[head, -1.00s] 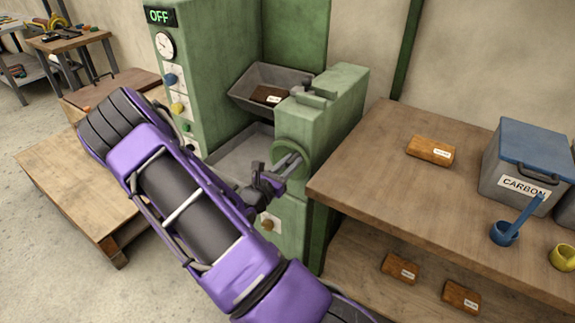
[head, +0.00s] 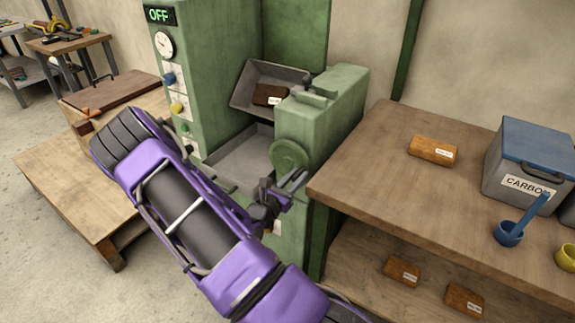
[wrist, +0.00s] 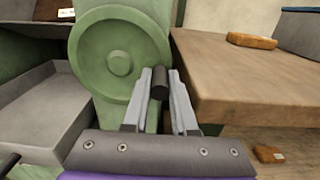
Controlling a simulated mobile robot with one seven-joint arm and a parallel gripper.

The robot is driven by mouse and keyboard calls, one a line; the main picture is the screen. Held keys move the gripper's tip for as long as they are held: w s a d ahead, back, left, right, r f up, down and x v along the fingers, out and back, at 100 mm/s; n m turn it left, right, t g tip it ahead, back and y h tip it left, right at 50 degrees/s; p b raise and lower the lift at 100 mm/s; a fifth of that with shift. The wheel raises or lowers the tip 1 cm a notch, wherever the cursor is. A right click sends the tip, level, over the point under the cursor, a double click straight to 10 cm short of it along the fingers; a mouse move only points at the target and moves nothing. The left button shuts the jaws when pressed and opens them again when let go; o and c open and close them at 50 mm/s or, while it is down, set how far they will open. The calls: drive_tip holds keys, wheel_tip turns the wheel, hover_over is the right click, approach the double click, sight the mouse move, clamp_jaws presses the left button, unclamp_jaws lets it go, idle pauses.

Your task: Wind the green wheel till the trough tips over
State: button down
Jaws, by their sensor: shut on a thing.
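The green wheel (head: 287,156) sits on the front of the green machine, and it also shows large in the wrist view (wrist: 118,55). My gripper (wrist: 160,85) is shut on the wheel's dark crank handle (wrist: 160,78), at the lower right of the wheel. In the head view my gripper (head: 294,181) is just below and right of the wheel. The grey trough (head: 243,99) is tilted toward the front above a grey tray (head: 228,172). A brown brick-like block (head: 269,94) with a white label lies in the trough.
A wooden bench (head: 373,159) stands close to the right of the wheel, with a labelled brown block (head: 432,151) and a CARBON bin (head: 523,165) on it. A panel reads OFF (head: 159,15). A low wooden platform (head: 70,185) is at the left.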

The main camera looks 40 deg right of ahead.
drive_tip(key=f, duration=0.1)
drive_tip(key=w+f, duration=0.1)
drive_tip(key=shift+w+a+f, duration=0.15)
drive_tip(key=shift+a+f, duration=0.1)
drive_tip(key=shift+f, duration=0.15)
drive_tip(key=shift+r+p, duration=0.15)
drive_tip(key=shift+p, duration=0.3)
unclamp_jaws()
idle(0.4)
drive_tip(key=shift+a, duration=0.1)
drive_tip(key=p+v, duration=0.1)
drive_tip(key=v, duration=0.8)
idle(0.6)
